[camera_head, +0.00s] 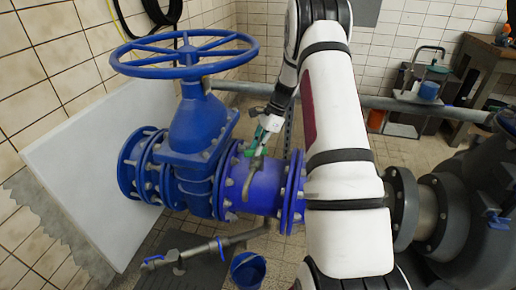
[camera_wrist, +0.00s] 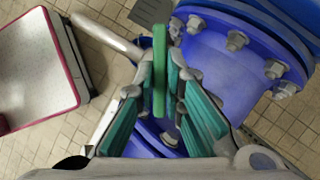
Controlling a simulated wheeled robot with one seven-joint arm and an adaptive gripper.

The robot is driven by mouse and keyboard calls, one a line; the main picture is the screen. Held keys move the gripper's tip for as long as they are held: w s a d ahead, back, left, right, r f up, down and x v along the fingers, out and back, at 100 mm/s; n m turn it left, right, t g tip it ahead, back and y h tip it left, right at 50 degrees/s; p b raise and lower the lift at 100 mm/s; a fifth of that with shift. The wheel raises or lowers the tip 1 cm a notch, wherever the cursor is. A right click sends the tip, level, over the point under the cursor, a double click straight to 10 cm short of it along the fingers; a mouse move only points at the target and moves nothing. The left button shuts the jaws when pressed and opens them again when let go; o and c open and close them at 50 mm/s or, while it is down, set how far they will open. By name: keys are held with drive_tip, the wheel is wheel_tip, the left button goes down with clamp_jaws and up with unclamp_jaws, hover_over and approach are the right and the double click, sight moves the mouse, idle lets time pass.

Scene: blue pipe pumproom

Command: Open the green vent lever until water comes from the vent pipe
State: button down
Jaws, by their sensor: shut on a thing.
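The green vent lever (camera_wrist: 160,70) stands upright in the middle of the wrist view, between the teal-padded fingers of my gripper (camera_wrist: 161,82). My gripper is shut on it, with one finger on each side. In the head view my gripper (camera_head: 259,140) is at the top of the blue pipe (camera_head: 262,188), just right of the big valve; the lever is hard to tell from the fingers there. A bent metal vent pipe (camera_head: 251,178) hangs down the near side of the blue pipe. It also shows in the wrist view (camera_wrist: 108,37). I see no water stream.
A large blue valve with a handwheel (camera_head: 186,55) stands to the left. Blue flange bolts (camera_wrist: 237,40) are close to the fingers. A blue bucket (camera_head: 248,270) stands on the floor below, beside a low metal pipe (camera_head: 205,250). A dark pump (camera_head: 470,205) is at right.

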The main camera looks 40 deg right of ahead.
drive_tip(key=shift+n+g, duration=0.3)
drive_tip(key=shift+n, duration=0.5)
drive_tip(key=c, duration=1.7)
unclamp_jaws()
drive_tip(key=v, duration=1.2)
drive_tip(key=shift+w+d, duration=0.1)
